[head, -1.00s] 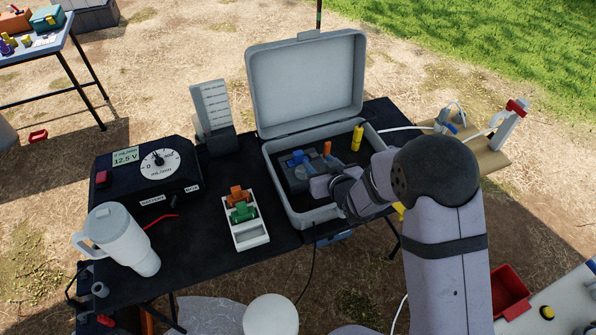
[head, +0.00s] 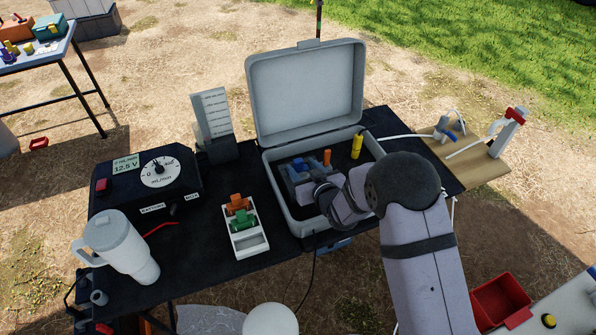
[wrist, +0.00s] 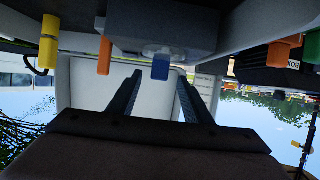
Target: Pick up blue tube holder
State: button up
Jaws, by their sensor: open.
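The blue tube holder (head: 297,163) is in the open grey case, on a dark grey block, partly hidden by my gripper in the head view. In the wrist view, a blue piece of it (wrist: 160,68) hangs into the picture between and just beyond my fingertips. My gripper (wrist: 159,76) is open, with its two dark fingers apart and nothing clearly held between them. In the head view my gripper (head: 306,184) is low inside the case, close to the holder; whether it touches cannot be told.
An orange piece (head: 327,157) and a yellow tube (head: 357,142) stand beside the holder in the case (head: 304,93). The case walls surround my gripper. To the left are a white rack (head: 246,245) with orange and green holders, a pump controller (head: 140,182) and a white mug (head: 118,248).

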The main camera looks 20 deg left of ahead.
aim_at(299, 164)
jog(key=shift+p+x, duration=0.8)
jog(key=shift+x, duration=1.55)
jog(key=shift+d, duration=0.1)
jog(key=c, duration=1.1)
jog(key=shift+c, duration=0.2)
jog(key=shift+r+b, duration=1.25)
jog(key=shift+r, duration=3.7)
jog(key=shift+s, duration=0.1)
